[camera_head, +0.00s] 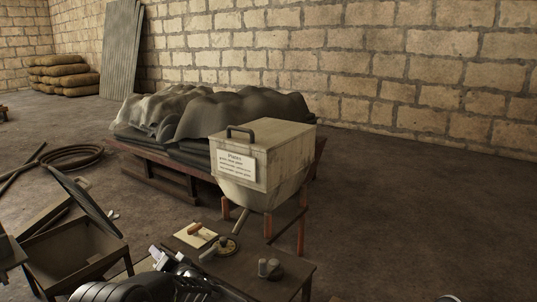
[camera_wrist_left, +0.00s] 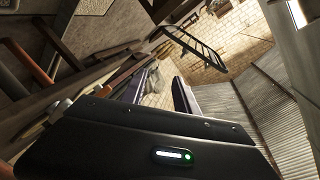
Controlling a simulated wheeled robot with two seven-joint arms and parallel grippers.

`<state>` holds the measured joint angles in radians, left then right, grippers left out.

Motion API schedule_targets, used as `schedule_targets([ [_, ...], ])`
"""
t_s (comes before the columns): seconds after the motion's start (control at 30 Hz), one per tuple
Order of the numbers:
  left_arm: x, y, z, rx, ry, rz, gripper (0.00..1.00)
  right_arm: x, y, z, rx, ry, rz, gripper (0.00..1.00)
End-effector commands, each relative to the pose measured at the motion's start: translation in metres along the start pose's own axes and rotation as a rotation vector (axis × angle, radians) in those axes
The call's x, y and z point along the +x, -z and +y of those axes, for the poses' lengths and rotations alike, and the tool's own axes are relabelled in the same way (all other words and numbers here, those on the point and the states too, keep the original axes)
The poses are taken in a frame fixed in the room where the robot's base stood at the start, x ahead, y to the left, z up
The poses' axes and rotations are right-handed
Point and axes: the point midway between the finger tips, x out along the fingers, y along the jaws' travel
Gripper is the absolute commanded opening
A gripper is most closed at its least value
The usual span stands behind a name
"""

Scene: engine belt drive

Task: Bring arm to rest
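My left arm comes in along the bottom edge of the head view. Its gripper (camera_head: 166,256) is by the left end of the low dark table. In the left wrist view the two fingers of the left gripper (camera_wrist_left: 157,95) stand apart with a clear gap. Nothing shows between them, only the distant brick wall. My right gripper is not seen in either view.
A low table (camera_head: 290,284) holds small metal parts (camera_head: 269,267), a round piece (camera_head: 228,246) and a paper (camera_head: 190,238). Behind it stands a labelled hopper box (camera_head: 265,150). An open-lidded box (camera_head: 75,255) is at left.

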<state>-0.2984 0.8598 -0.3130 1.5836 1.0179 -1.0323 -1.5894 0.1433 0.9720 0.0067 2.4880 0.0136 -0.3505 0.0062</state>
Motion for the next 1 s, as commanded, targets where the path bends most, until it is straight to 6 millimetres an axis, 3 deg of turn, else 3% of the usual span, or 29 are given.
schedule_targets([
  [0.17, -0.015, -0.055, 0.069, -0.056, -0.191, -0.008, 0.36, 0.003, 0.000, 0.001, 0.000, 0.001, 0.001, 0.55],
  [0.27, -0.038, -0.097, 0.117, -0.109, -0.343, -0.041, 0.36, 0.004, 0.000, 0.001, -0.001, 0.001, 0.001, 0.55],
  [0.47, -0.111, -0.183, 0.198, -0.228, -0.646, -0.189, 0.36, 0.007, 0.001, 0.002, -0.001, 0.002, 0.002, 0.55],
  [0.6, -0.180, -0.240, 0.236, -0.307, -0.837, -0.347, 0.36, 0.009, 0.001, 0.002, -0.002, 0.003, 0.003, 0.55],
  [0.67, -0.212, -0.263, 0.248, -0.338, -0.911, -0.426, 0.36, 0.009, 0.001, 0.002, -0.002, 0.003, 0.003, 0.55],
  [0.8, -0.295, -0.312, 0.263, -0.399, -1.068, -0.634, 0.36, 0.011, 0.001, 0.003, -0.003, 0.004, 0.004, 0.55],
  [1.0, -0.398, -0.359, 0.258, -0.446, -1.214, -0.913, 0.36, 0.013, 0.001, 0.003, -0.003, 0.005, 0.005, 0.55],
])
